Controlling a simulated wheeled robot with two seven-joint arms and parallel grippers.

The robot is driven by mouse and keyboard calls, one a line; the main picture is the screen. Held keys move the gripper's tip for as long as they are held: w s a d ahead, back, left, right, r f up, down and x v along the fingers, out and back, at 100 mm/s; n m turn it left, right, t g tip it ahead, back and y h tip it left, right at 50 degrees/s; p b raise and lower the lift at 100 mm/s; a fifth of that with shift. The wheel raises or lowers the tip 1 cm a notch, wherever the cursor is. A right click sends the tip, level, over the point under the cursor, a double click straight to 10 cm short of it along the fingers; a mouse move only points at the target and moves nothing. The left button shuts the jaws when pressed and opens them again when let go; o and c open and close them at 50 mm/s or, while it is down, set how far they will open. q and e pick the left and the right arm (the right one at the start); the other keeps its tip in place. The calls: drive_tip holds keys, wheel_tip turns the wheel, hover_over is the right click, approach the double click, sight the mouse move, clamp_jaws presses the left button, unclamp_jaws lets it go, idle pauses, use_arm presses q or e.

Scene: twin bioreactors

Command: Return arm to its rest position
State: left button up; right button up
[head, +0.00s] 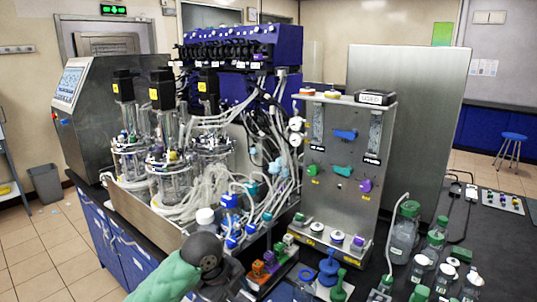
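One of my arms shows at the bottom edge, left of the middle, with a pale green sleeve and a dark grey joint. It comes in from the lower left, in front of the bench. Its fingers do not show. My other arm is not in view. The glass bioreactor vessels (170,180) with black motor tops stand upright on the bench, left of the middle. Several tubes run from them to the blue pump unit (240,50) behind.
Close to my arm are a white-capped bottle (206,219) and a small block with orange and green parts (262,270). A steel valve panel (340,180) stands to the right. Several green- and white-capped bottles (404,235) stand at the right. Open floor (45,250) lies at the left.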

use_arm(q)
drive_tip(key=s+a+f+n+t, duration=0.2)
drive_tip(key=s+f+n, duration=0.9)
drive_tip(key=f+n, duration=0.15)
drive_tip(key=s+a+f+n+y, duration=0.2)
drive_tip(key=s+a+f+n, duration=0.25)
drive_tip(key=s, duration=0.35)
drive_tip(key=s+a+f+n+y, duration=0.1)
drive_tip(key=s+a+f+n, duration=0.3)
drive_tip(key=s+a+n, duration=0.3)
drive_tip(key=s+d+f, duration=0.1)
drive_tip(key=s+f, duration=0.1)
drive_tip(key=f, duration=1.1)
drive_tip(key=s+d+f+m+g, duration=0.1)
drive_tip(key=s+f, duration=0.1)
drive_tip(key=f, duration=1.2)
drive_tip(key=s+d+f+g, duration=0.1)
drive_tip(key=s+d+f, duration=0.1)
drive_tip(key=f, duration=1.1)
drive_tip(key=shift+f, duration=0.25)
